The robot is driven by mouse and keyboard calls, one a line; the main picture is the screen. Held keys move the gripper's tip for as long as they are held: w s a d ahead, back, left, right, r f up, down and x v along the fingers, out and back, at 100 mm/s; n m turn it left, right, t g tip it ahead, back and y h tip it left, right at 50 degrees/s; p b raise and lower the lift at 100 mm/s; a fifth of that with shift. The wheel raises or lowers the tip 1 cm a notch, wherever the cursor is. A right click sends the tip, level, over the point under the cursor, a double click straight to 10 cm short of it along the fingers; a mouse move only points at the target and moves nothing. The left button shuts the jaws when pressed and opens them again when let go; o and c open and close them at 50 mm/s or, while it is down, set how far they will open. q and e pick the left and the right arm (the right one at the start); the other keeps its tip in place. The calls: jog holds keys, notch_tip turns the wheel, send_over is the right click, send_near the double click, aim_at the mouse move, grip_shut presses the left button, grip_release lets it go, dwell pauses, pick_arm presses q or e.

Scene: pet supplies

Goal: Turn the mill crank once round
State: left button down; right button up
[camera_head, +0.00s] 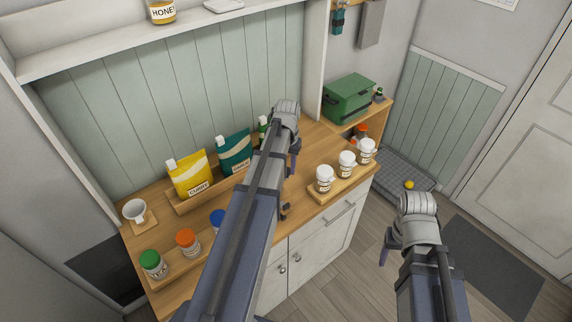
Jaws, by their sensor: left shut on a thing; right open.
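My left arm crosses the middle of the head view and hides much of the counter behind it. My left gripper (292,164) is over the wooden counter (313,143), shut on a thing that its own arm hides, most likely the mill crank. The mill itself cannot be made out. A small dark part (285,209) shows beside the arm near the counter's front edge; I cannot tell what it belongs to. My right gripper (386,255) is open and empty, off the counter to the right, above the floor.
Three white lidded jars (346,164) stand on a board right of my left arm. Yellow (190,174) and teal (235,152) pouches stand in a rack at the back. Jars with green (152,265) and orange (188,243) lids and a mug (136,212) are left. A green box (349,98) is back right.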

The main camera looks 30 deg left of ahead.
pick_arm(q)
jog(key=s+d+m, duration=0.1)
jog(key=s+m, duration=0.4)
jog(key=m, duration=0.6)
jog(key=shift+s+d+m, duration=0.3)
jog(key=shift+s+d, duration=0.1)
dwell(0.4)
jog(key=c, duration=0.5)
grip_release()
jog(key=shift+c, duration=0.2)
jog(key=shift+r, duration=0.1)
